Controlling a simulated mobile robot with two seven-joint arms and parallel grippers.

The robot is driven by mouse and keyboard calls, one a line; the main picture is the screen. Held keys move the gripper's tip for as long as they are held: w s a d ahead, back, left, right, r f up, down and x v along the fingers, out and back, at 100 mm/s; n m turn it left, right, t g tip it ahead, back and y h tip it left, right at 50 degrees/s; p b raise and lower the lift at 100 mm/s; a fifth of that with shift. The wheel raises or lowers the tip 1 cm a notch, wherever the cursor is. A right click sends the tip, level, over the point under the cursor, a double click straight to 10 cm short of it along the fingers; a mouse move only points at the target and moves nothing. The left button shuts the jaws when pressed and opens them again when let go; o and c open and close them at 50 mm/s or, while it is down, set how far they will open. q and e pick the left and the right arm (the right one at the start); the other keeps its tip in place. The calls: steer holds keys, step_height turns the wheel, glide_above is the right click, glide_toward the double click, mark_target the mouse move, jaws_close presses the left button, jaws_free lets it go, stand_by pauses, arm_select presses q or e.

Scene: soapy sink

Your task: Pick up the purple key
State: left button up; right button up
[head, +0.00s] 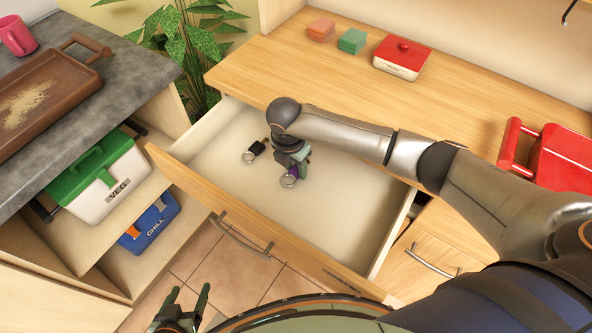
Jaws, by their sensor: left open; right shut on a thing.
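The purple key (293,173), with a metal ring, is inside the open drawer (340,217). My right gripper (291,170) reaches down into the drawer and is shut on the purple key. The gripper hides part of the key, and I cannot tell whether the key still touches the drawer floor. A black key (257,147) with a metal ring lies on the drawer floor, left of my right gripper and apart from it. My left gripper (188,301) is open and empty, low over the tiled floor in front of the drawer.
The wooden desk (300,72) carries an orange block (321,31), a green block (352,41), a red-lidded box (402,57) and a red container (562,158). At left, a grey counter holds a brown tray (50,100). Coolers stand on the shelves below. The drawer's right part is bare.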

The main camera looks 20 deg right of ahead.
jaws_close()
steer(key=shift+r, duration=0.1)
steer(key=shift+r, duration=0.6)
steer(key=s+d+r+p, duration=0.1)
steer(key=s+r+p, duration=0.2)
steer(key=s+r, duration=0.8)
steer(key=s, duration=0.3)
steer(key=shift+d+r, duration=0.2)
steer(key=shift+r, duration=0.1)
